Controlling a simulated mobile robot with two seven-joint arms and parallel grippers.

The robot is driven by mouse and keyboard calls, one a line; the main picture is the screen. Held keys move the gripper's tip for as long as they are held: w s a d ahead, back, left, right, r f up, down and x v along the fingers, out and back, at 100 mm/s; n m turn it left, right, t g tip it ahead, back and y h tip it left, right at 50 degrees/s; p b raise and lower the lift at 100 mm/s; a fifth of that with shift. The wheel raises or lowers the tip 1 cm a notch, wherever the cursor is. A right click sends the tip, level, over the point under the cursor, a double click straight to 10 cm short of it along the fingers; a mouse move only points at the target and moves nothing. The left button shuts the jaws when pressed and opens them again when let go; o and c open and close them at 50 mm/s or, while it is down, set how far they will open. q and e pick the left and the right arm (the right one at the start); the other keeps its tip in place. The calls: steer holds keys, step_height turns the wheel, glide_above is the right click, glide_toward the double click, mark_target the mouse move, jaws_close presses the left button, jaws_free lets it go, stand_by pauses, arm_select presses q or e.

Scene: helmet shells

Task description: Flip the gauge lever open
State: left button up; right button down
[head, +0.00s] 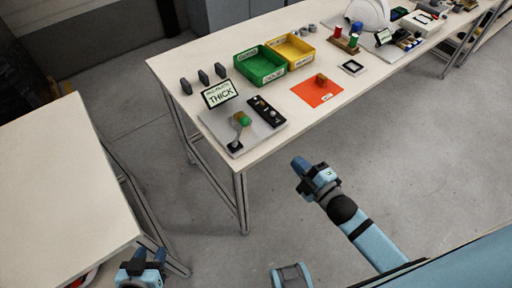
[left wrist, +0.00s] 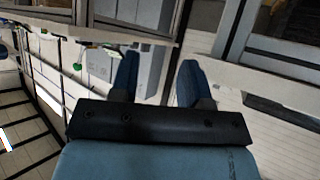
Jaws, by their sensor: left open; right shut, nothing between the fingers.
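The gauge stands on a grey plate (head: 222,130) at the near left end of the long table. A sign reading "THICK" (head: 219,93) stands at its back. A small dark lever-like part (head: 236,136) rises from the plate beside a green rounded piece (head: 244,119); its exact position is too small to tell. My left gripper (head: 144,257) is low at the bottom left, open and empty, well short of the gauge. Its spread fingers (left wrist: 158,80) show in the left wrist view. My right gripper (head: 300,164) is shut and empty, over the floor in front of the table.
Green (head: 261,66) and yellow (head: 291,51) bins, an orange mat (head: 318,92) and several dark upright pieces (head: 203,76) share the table (head: 178,66). A bare side table (head: 55,180) stands at left. Open floor lies between.

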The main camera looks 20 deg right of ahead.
arm_select(q)
step_height(320, 180, down, 9)
steer(key=d+b, duration=0.1)
steer(key=b, duration=1)
steer(key=shift+w+t+h, duration=0.25)
steer(key=shift+t+h, duration=0.05)
arm_select(e)
steer(key=w+f+n+y, duration=0.1)
steer(key=n+y, duration=0.2)
steer(key=n, duration=0.4)
steer(key=w+f+n+g+y, duration=0.1)
steer(key=n+y, duration=0.3)
steer(key=n, duration=0.2)
steer(key=w+f+n+y, duration=0.1)
steer(key=w+n+y, duration=0.1)
steer(key=n+y, duration=0.2)
steer(key=shift+w+d+n, duration=0.1)
steer(key=shift+d+n, duration=0.1)
steer(key=shift+n, duration=0.7)
steer(key=shift+d+n, duration=0.2)
steer(key=shift+n, duration=0.7)
glide_toward(240, 130)
steer(key=w+r, duration=0.1)
steer(key=w+a+r, duration=0.1)
steer(key=w+r, duration=0.1)
steer(key=w+a+r, duration=0.1)
steer(key=r, duration=0.1)
steer(key=shift+w+a+r, duration=0.1)
steer(key=shift+w+r, duration=0.05)
steer(key=shift+w, duration=0.15)
